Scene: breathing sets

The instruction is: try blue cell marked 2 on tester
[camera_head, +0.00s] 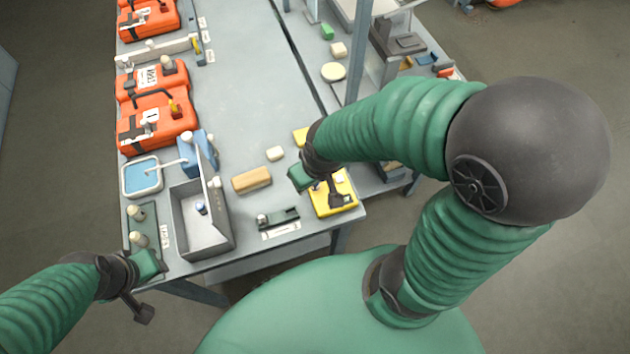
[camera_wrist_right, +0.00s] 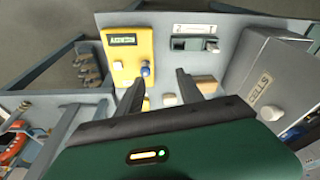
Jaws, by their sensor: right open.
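The yellow tester (camera_head: 347,188) lies at the table's front right corner; the right wrist view shows its dark display (camera_wrist_right: 123,39). A small round blue piece with a pale top (camera_wrist_right: 145,70) stands on the tester; I cannot tell whether it is a cell, and no number is readable. My right gripper (camera_head: 334,194) is over the tester, open, and its fingers (camera_wrist_right: 160,77) are beside the blue piece, with nothing gripped. A small bluish cell (camera_head: 201,208) stands in the grey bin (camera_head: 221,237). My left gripper (camera_head: 146,292) is off the table's front left; its jaw gap is unclear.
A dark holder (camera_head: 285,214) lies left of the tester, with a tan block (camera_head: 251,180) behind it. A blue tray (camera_head: 141,176), a blue bottle-like stand (camera_head: 198,150) and orange cases (camera_head: 157,115) line the left side. The table's middle is clear.

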